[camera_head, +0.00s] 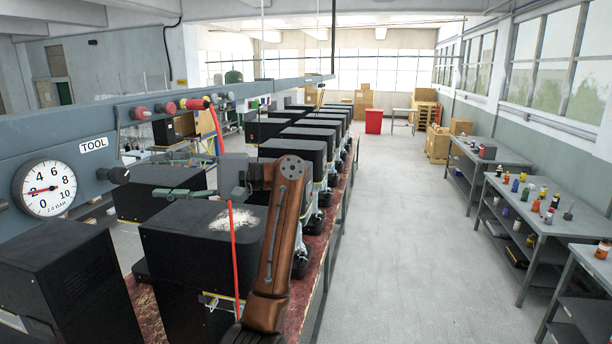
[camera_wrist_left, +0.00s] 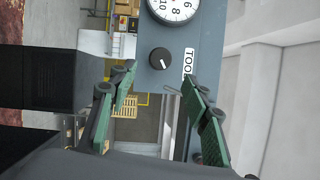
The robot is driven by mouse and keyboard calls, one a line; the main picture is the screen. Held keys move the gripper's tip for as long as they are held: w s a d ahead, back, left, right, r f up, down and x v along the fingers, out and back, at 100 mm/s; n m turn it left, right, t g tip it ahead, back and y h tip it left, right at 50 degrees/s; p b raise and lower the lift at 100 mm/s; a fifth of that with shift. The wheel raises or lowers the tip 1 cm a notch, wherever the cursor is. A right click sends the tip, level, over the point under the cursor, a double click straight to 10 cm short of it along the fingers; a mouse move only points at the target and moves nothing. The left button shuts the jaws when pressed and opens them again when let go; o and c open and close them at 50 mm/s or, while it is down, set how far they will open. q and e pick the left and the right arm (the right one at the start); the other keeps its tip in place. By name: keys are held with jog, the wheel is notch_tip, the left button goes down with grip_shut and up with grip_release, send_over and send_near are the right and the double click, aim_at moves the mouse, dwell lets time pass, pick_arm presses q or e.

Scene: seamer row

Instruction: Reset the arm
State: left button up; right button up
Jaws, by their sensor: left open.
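My left arm comes up from the bottom of the head view as a brown link, and my left gripper (camera_head: 178,194) points left from it. The gripper is in the air above the row of black machines, in front of the grey panel beam. Its green-padded fingers are spread apart with nothing between them, as the left wrist view shows (camera_wrist_left: 158,78). A black knob (camera_wrist_left: 160,58) and a dial gauge (camera_wrist_left: 174,8) on the panel lie beyond the fingertips. My right gripper is in neither view.
The panel beam (camera_head: 60,135) carries the gauge (camera_head: 46,188) and red connectors (camera_head: 166,107). A red hose (camera_head: 234,255) hangs close to my gripper and arm. A black machine (camera_head: 180,245) with pale powder on top stands below. Benches (camera_head: 545,222) line the right wall; the aisle between is clear.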

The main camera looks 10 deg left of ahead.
aim_at(126, 176)
pick_arm(q)
jog(key=x, duration=0.9)
jog(key=shift+s+a, duration=0.15)
jog(key=shift+a, duration=0.25)
jog(key=shift+d, duration=0.1)
